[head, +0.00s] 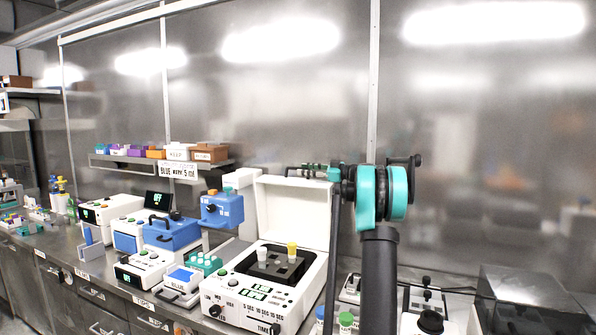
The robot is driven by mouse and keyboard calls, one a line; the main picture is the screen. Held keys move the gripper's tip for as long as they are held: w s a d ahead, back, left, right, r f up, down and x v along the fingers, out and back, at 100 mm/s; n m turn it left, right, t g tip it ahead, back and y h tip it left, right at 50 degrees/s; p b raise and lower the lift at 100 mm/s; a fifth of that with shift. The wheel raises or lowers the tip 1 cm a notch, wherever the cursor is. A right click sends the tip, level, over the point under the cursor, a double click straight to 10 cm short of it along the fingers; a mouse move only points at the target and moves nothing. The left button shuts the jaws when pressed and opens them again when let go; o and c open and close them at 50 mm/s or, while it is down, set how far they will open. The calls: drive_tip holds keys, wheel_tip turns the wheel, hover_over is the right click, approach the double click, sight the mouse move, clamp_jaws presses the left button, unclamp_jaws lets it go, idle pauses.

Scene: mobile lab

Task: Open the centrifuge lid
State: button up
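A white benchtop machine (256,296) with dials and timer labels stands in the middle of the bench. I take it for the centrifuge, though no label confirms this. Its white lid (292,214) stands raised, nearly upright at the back. The dark well (272,268) inside is exposed, with a white-capped and a yellow-capped tube upright in it. My gripper (294,171) appears small at the end of my arm, pointing left near the lid's top edge. I cannot tell whether it touches the lid, and its fingers are too small to read.
A dark see-through cover (530,298) is at the lower right, partly cut off. A blue device (222,209), a green tube rack (204,263) and other white instruments crowd the bench to the left. A shelf (158,162) with small boxes hangs on the wall.

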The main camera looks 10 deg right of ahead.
sight(324, 181)
drive_tip(key=v, duration=0.7)
drive_tip(key=shift+s+d, duration=0.1)
drive_tip(key=shift+d, duration=0.05)
